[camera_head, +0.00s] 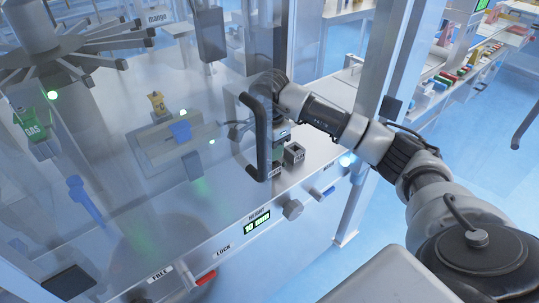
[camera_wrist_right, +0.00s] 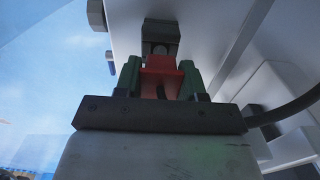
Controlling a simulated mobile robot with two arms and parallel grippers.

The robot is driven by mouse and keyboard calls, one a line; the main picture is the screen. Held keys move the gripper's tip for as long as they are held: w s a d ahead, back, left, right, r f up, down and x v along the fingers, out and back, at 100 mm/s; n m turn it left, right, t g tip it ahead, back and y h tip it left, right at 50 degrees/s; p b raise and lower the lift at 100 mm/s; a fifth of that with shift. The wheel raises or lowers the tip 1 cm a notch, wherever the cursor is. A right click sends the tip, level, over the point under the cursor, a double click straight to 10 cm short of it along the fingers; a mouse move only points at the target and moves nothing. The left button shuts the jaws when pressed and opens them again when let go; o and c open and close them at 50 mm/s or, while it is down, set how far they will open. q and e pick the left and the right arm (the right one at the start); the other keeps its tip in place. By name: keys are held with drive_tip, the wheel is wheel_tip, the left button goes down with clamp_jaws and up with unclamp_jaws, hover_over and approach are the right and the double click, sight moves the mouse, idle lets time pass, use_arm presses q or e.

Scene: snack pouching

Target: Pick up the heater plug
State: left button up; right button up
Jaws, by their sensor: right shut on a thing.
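In the right wrist view, my right gripper (camera_wrist_right: 160,78) has its two green fingers closed on a red piece, which I take to be the heater plug (camera_wrist_right: 161,68). A dark block (camera_wrist_right: 160,33) sits just beyond the plug; I cannot tell whether the two touch. In the head view, my right gripper (camera_head: 281,137) points down behind the black door handle, close to a small dark socket block (camera_head: 294,153) on the pale ledge. The plug is mostly hidden there by the gripper and handle. My left gripper is not in view.
A black vertical handle (camera_head: 257,140) stands close to my right gripper on the left. A clear panel covers the machine interior, with a green GAS item (camera_head: 33,133) and a blue tool (camera_head: 84,199). A grey knob (camera_head: 292,209) and metal post (camera_head: 395,70) are nearby.

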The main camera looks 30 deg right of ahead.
wheel_tip(320, 180, up, 8)
drive_tip(key=b, duration=0.2)
hover_over(295, 142)
drive_tip(key=shift+w+d+r, duration=0.2)
drive_tip(key=shift+w+d, duration=0.1)
drive_tip(key=shift+w, duration=0.05)
drive_tip(key=shift+f, duration=0.1)
drive_tip(key=shift+s+a+f+b, duration=0.35)
drive_tip(key=shift+s+f+b, duration=0.15)
drive_tip(key=shift+f, duration=0.75)
drive_tip(key=shift+s+a+f+b, duration=0.4)
drive_tip(key=shift+f+b, duration=0.1)
drive_tip(key=shift+f, duration=0.7)
drive_tip(key=shift+s+a+f+b, duration=0.35)
drive_tip(key=shift+s+f+b, duration=0.15)
drive_tip(key=shift+f, duration=0.75)
drive_tip(key=shift+f+b, duration=0.75)
drive_tip(key=shift+f, duration=1.1)
